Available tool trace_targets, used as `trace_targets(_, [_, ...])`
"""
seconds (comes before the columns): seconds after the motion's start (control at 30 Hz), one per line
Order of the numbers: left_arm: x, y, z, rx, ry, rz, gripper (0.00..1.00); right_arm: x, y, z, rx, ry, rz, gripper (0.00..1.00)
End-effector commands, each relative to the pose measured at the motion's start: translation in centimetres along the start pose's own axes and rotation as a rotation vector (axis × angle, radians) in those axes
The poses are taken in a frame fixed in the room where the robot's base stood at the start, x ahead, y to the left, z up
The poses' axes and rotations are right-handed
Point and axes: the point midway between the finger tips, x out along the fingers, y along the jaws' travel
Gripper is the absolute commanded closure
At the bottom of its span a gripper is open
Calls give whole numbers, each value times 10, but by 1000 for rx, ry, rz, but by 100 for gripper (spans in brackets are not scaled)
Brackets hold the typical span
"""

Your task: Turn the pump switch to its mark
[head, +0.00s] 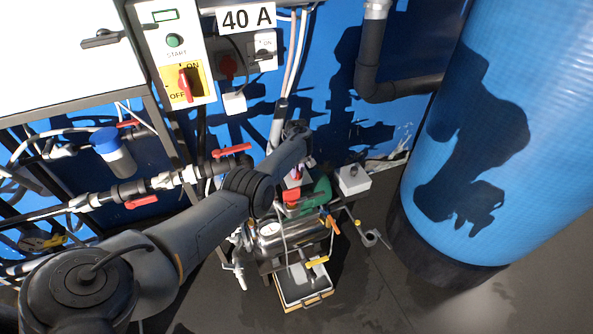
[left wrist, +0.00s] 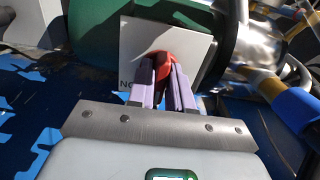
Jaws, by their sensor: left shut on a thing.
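The pump switch shows in the left wrist view as a red knob (left wrist: 160,55) on a pale plate (left wrist: 192,48). Part of a dark label shows at the plate's left edge, and the fingers cover the rest, so I cannot see the mark. My left gripper (left wrist: 164,72) is shut on the red knob, one purple finger on each side. In the head view my left gripper (head: 297,167) is small, at the end of the arm, just above the green pump motor (head: 319,194). The knob's angle cannot be read there. My right gripper is not in view.
A control box with a red OFF/ON switch (head: 185,86) is on the wall at the upper left. Pipes with red valve handles (head: 232,150) run beside my arm. A metal tank (head: 292,240) stands below the motor. A big blue tank (head: 510,120) fills the right.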

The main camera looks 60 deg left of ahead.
Motion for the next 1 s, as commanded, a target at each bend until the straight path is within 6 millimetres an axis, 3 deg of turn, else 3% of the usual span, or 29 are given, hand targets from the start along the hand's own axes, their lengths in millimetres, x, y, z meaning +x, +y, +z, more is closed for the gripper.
trace_targets(0.6, [2,2,-1,-554,0,0,100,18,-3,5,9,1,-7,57])
trace_targets(1.0, [1,2,-1,-747,0,-1,100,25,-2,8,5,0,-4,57])
